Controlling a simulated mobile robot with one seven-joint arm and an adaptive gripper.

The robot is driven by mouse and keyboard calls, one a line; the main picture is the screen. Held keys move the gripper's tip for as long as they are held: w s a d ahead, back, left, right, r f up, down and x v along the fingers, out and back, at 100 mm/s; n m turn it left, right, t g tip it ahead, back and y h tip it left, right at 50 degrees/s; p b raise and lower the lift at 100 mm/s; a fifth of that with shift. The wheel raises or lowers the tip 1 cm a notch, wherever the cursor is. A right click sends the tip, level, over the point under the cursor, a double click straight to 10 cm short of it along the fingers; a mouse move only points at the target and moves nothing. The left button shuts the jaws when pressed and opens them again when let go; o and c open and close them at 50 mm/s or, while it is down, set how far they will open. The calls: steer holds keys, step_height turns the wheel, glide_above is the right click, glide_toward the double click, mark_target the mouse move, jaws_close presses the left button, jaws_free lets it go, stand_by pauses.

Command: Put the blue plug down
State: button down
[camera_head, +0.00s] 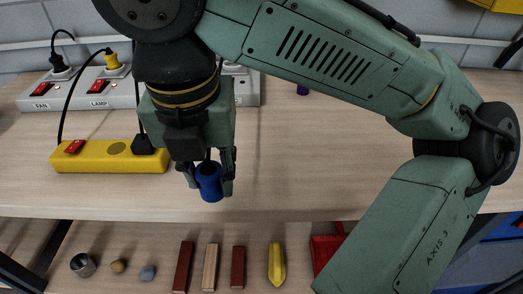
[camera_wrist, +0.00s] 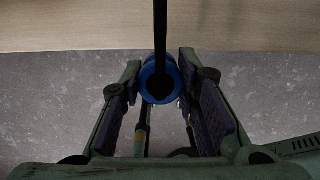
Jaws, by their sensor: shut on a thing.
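The blue plug (camera_head: 209,184) is held between the fingers of my gripper (camera_head: 210,174), near the front edge of the wooden bench (camera_head: 330,165). In the wrist view the blue plug (camera_wrist: 158,80) shows between the two fingers of my gripper (camera_wrist: 160,98), with a black cord running up from it. Whether the plug touches the bench cannot be told; in the wrist view it shows against the grey floor just past the bench edge. The plug's far side and prongs are hidden.
A yellow power strip (camera_head: 110,158) with a black plug (camera_head: 143,145) lies left of my gripper. A grey socket strip (camera_head: 125,97) with red switches stands behind. A lower shelf holds several small items, including a yellow piece (camera_head: 276,264). The bench right of my gripper is mostly clear.

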steer(key=w+d, duration=0.2)
steer(key=w, duration=0.2)
steer(key=w+d+f+p, duration=0.1)
steer(key=w+d, duration=0.1)
steer(key=w, duration=0.2)
steer(key=w+d+p, duration=0.1)
steer(key=w+d, duration=0.1)
steer(key=w, duration=0.3)
steer(key=shift+d+f, duration=0.15)
steer(key=shift+d, duration=0.15)
steer(key=shift+f+p, duration=0.55)
steer(key=shift+f, duration=1.2)
steer(key=shift+f, duration=0.15)
steer(key=shift+f, duration=0.5)
steer(key=c, duration=1.2)
jaws_free()
steer(key=shift+r, duration=0.15)
